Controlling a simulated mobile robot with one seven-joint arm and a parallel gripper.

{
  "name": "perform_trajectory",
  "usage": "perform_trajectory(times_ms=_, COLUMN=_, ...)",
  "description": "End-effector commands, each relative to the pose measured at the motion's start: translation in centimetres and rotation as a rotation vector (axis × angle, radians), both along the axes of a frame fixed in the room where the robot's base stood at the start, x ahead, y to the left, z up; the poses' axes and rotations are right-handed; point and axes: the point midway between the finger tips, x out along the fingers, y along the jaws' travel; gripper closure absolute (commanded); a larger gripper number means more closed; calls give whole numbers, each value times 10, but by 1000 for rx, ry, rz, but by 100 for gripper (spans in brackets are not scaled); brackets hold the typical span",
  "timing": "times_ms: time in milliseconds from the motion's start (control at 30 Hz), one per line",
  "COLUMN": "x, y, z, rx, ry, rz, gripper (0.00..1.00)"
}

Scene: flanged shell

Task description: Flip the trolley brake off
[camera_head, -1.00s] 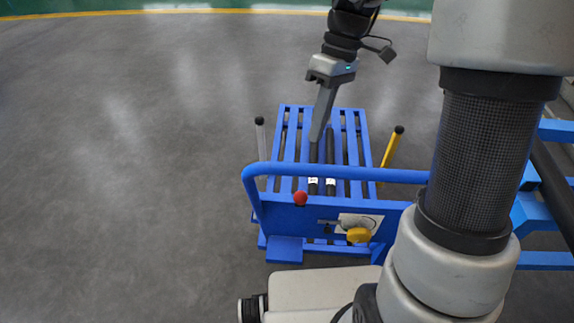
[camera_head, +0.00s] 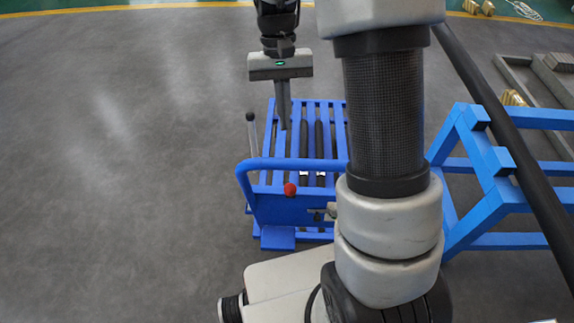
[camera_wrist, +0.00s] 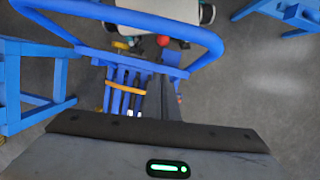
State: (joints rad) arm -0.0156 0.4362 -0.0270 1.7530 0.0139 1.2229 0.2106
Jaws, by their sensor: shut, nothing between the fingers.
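The blue trolley (camera_head: 275,207) stands on the floor, with a slatted deck and a push handle (camera_head: 290,162). A red knob (camera_head: 290,189) sits at its near panel and also shows in the wrist view (camera_wrist: 163,41). A pale lever with a black tip (camera_head: 252,135) rises at the deck's left side. A yellow-orange bar (camera_wrist: 125,90) lies across the slats in the wrist view. I cannot tell which part is the brake. My gripper (camera_head: 284,126) is shut and empty, pointing down over the deck's far left part. My arm hides the trolley's right side in the head view.
A blue frame (camera_head: 490,165) stands right of the trolley, behind my arm. Grey trays or beams (camera_head: 530,80) and brass-coloured blocks (camera_head: 513,98) lie at the far right. The floor left of the trolley is clear.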

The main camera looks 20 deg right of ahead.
Motion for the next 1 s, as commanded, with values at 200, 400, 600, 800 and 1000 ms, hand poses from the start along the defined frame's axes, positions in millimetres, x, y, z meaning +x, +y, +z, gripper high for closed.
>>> perform_trajectory(times_ms=200, x=-5, y=0, z=-16, rx=1, ry=3, rz=1, gripper=100)
perform_trajectory(times_ms=400, x=-17, y=1, z=-56, rx=1, ry=6, rz=1, gripper=100)
perform_trajectory(times_ms=600, x=-28, y=1, z=-97, rx=1, ry=5, rz=1, gripper=100)
perform_trajectory(times_ms=800, x=-51, y=5, z=-110, rx=2, ry=1, rz=2, gripper=100)
perform_trajectory(times_ms=1000, x=-60, y=7, z=-116, rx=1, ry=0, rz=1, gripper=100)
